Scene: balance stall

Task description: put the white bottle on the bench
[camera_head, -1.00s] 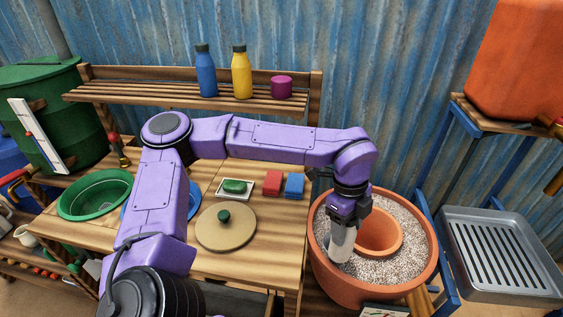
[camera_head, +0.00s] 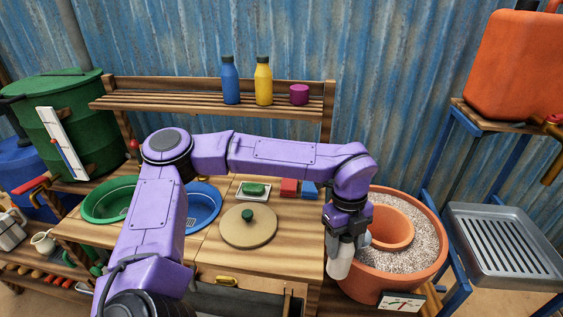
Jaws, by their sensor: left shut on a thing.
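The white bottle (camera_head: 340,262) hangs below my left gripper (camera_head: 344,238), which is shut on it. The gripper covers the bottle's upper part. The bottle is in front of the left rim of the large terracotta pot, close to the bench's right edge. Whether it touches the pot cannot be told. The wooden bench (camera_head: 292,244) stands to the left, with bare wood at its front right. My right gripper is not in view.
The terracotta pot (camera_head: 432,272) holds pale grains and a smaller pot (camera_head: 391,229). On the bench are a round lid (camera_head: 262,231), a soap dish (camera_head: 243,195), red (camera_head: 289,187) and blue (camera_head: 309,189) blocks, and green (camera_head: 93,205) and blue (camera_head: 206,205) basins. A shelf (camera_head: 190,101) runs behind.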

